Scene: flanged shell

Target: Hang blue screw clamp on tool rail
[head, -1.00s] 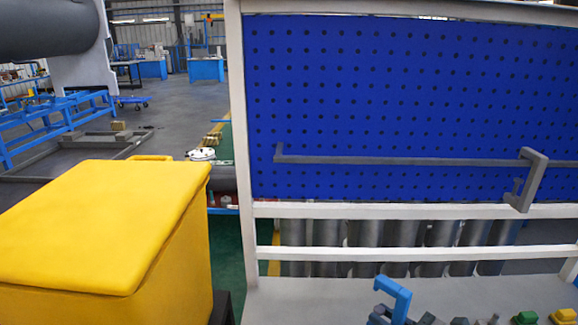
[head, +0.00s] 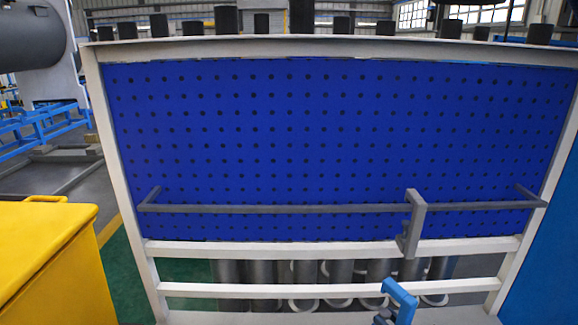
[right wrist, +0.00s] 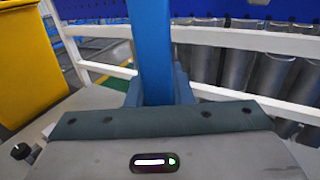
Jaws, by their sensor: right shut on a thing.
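The blue screw clamp (head: 404,296) shows at the bottom of the head view, its hooked top upright and below the tool rail in the picture. Its lower part is cut off. In the right wrist view its blue bar (right wrist: 151,45) rises from between the jaws of my right gripper (right wrist: 156,95), which is shut on it. The tool rail (head: 280,209) is a grey bar running across the lower part of the blue pegboard, with bent ends. A grey clamp (head: 413,215) hangs on it right of the middle. My left gripper is not in view.
The blue pegboard (head: 300,130) sits in a white frame (head: 330,250). A yellow bin (head: 45,260) stands at the left. The rail is bare on both sides of the grey clamp. Grey cylinders (head: 340,272) stand behind the lower frame.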

